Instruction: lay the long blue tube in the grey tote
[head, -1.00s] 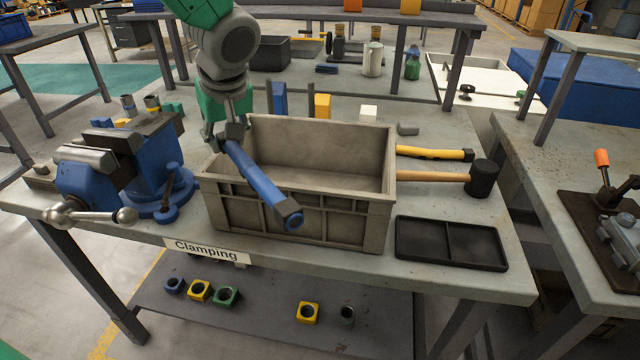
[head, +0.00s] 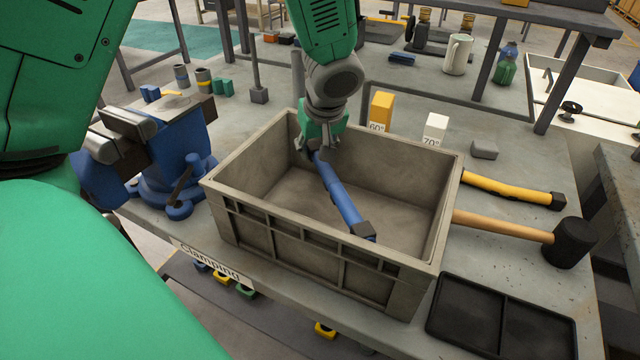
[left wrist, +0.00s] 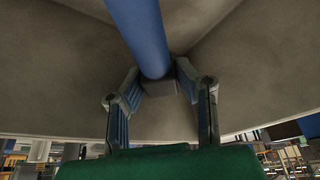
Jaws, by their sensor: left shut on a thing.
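The long blue tube (head: 342,197) has dark end pieces and slants down to the right over the opening of the grey tote (head: 261,231). Its near end lies in front of the tote's front rim in the picture; I cannot tell whether it touches the rim. My left gripper (head: 318,150) is shut on the tube's far end, inside the tote's outline. In the left wrist view the tube (left wrist: 143,35) runs up from between the fingers of my left gripper (left wrist: 160,100), with grey tote walls around. The tote holds nothing else that I can see. My right gripper is not in view.
A blue vise (head: 170,150) stands left of the tote. Yellow (head: 380,110) and white (head: 434,130) angle blocks stand behind.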

